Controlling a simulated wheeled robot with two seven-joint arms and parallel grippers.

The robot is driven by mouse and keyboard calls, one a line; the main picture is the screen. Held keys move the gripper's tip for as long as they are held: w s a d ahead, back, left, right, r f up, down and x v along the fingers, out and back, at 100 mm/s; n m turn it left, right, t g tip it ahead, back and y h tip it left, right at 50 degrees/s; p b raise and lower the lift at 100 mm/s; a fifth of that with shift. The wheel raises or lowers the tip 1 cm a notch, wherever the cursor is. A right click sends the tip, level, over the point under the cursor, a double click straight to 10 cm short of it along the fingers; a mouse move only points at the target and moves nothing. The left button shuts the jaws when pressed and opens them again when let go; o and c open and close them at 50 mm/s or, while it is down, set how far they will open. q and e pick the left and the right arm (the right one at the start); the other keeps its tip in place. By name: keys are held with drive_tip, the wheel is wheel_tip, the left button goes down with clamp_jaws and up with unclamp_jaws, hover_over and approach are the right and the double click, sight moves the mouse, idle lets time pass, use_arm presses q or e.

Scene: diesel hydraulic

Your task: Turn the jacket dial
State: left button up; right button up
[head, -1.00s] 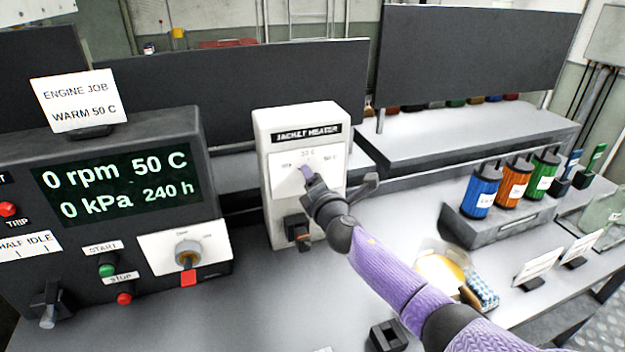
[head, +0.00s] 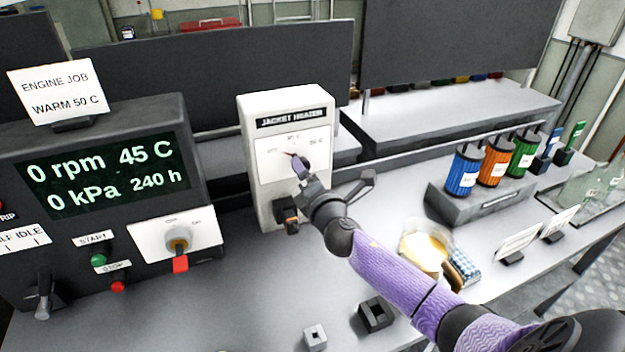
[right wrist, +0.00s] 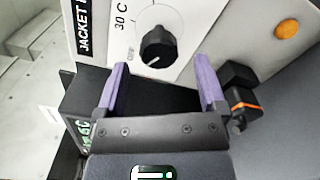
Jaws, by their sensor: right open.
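The white jacket heater box (head: 318,105) stands at the back of the bench. My right gripper (head: 301,165) is at the heater's front and hides much of the dial in the head view. In the right wrist view the gripper (right wrist: 159,64) is open, with purple fingers spread either side of the dial and apart from it. My left gripper is not in view.
The dark panel's display (head: 105,172) reads 0 rpm, 45 C, 0 kPa, 240 h. A card (head: 62,92) above says "ENGINE JOB WARM 50 C". A black lever (head: 291,219) is low on the heater. Coloured canisters (head: 463,172) stand at right.

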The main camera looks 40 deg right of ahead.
drive_tip(key=v, duration=0.5)
drive_tip(key=shift+s, duration=0.1)
